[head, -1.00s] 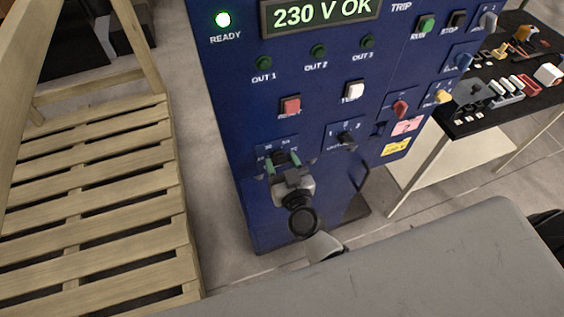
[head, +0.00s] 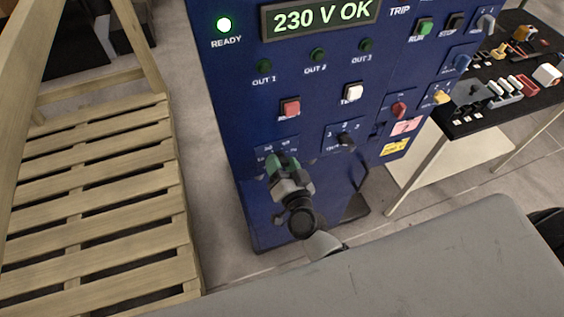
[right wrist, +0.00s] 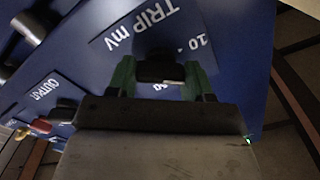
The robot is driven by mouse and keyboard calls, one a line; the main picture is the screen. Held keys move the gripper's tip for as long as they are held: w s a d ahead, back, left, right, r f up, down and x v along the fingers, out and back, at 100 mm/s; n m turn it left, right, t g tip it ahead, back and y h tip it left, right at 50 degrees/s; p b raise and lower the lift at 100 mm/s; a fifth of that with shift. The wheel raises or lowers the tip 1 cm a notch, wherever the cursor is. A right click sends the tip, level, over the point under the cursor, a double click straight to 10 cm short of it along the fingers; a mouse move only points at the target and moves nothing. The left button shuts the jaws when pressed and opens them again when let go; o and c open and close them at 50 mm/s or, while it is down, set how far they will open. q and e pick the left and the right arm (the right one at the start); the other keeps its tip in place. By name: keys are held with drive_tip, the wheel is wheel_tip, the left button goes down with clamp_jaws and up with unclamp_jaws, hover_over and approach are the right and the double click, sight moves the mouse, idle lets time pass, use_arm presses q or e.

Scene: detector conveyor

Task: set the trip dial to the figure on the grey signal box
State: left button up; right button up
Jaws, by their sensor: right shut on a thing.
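The trip dial (right wrist: 160,68) is a dark knob on a blue cabinet (head: 222,100), below a label reading "TRIP mV" in the right wrist view. My right gripper (head: 282,162) has green fingers and is shut on this dial; in the right wrist view the fingers (right wrist: 160,78) stand on either side of it. The gripper hides the dial in the head view, and its pointer and most scale figures are covered. A "10" shows beside it. I cannot make out the grey signal box or its figure. My left gripper is not in view.
A dark output knob (head: 346,139) sits right of my gripper. A wooden pallet (head: 90,200) lies left. A black-topped table (head: 480,125) with small parts stands right.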

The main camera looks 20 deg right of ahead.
drive_tip(key=shift+m, duration=2.3)
drive_tip(key=o, duration=0.9)
drive_tip(key=shift+o, duration=0.2)
drive_tip(key=s+b, duration=0.3)
drive_tip(key=s, duration=0.7)
drive_tip(key=shift+s+d, duration=0.2)
drive_tip(key=shift+s, duration=0.2)
